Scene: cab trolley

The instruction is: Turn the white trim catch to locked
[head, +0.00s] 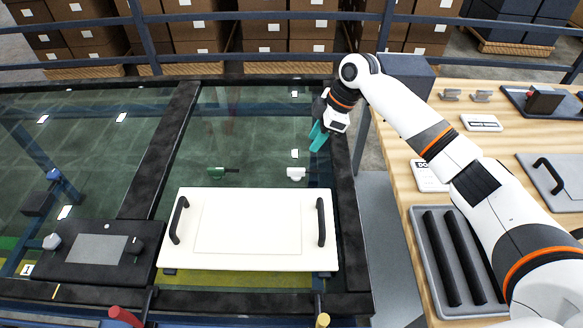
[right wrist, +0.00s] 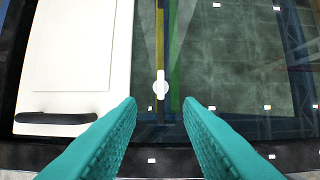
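My left gripper is not in view.
A green catch (head: 222,172) sits left of the white one. The panel has two black handles (head: 321,222). A black box with knobs (head: 95,252) is at the left. A wooden bench (head: 395,120) with trays stands at the right. Space around the catch is clear.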

